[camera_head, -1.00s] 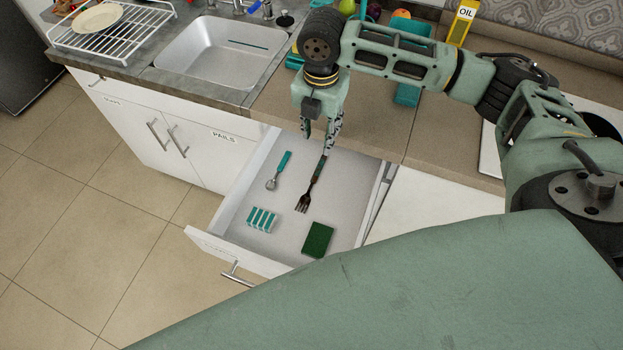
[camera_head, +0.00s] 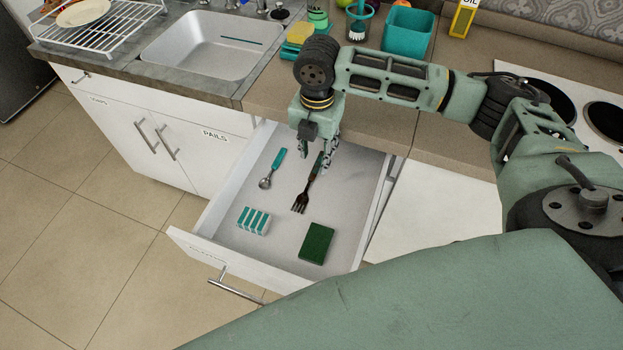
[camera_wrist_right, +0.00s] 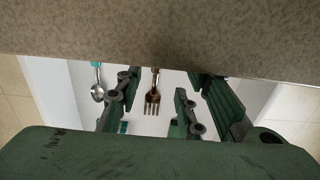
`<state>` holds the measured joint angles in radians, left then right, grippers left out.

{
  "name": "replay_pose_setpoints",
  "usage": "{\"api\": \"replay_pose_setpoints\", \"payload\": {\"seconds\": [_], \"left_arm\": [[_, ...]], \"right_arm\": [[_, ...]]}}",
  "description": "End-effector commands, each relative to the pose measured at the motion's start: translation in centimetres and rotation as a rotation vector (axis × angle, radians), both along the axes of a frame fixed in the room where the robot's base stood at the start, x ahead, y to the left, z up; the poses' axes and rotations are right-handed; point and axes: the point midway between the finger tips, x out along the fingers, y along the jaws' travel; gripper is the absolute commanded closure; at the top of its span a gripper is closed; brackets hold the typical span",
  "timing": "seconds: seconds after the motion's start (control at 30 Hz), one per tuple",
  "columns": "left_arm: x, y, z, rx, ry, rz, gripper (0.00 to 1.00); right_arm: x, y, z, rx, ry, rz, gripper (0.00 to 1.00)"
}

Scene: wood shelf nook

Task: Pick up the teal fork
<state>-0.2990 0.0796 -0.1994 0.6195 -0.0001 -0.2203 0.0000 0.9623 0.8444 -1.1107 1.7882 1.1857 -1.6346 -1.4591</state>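My right gripper (camera_head: 317,150) points down over the back of the drawer, at the handle end. In the right wrist view its fingers (camera_wrist_right: 152,104) are apart, with the fork (camera_wrist_right: 153,96) showing between them, farther off and not clasped. My left gripper is not in view.
The counter edge (camera_head: 375,130) is close behind the gripper and crosses the top of the wrist view (camera_wrist_right: 160,40). A sink (camera_head: 210,50) is to the left.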

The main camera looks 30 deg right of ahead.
Motion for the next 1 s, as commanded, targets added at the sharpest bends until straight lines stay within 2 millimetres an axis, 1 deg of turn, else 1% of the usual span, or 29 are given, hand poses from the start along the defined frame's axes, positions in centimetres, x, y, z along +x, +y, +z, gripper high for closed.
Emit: {"api": "replay_pose_setpoints", "payload": {"seconds": [0.03, 0.17, 0.4, 0.5, 0.7, 0.77, 1.0], "left_arm": [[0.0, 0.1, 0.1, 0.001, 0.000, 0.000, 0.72], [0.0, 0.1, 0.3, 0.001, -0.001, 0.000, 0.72], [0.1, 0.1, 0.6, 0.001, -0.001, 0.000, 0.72], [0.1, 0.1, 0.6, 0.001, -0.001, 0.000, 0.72], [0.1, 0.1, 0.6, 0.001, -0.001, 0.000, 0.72], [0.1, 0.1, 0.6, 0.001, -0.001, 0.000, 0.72], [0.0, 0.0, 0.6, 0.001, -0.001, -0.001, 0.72]], "right_arm": [[-0.1, 0.1, -0.6, 0.000, 0.003, 0.001, 0.65], [-0.1, 0.3, -2.0, 0.001, 0.002, 0.001, 0.65], [-0.2, 0.7, -5.5, 0.000, 0.004, 0.001, 0.65], [-0.1, 0.7, -6.1, 0.000, 0.000, 0.001, 0.65], [-0.1, 0.7, -6.2, -0.001, -0.001, 0.002, 0.65], [-0.1, 0.7, -6.2, -0.001, -0.001, 0.002, 0.68], [-0.1, 0.7, -6.1, -0.001, -0.001, 0.002, 0.89]]}}
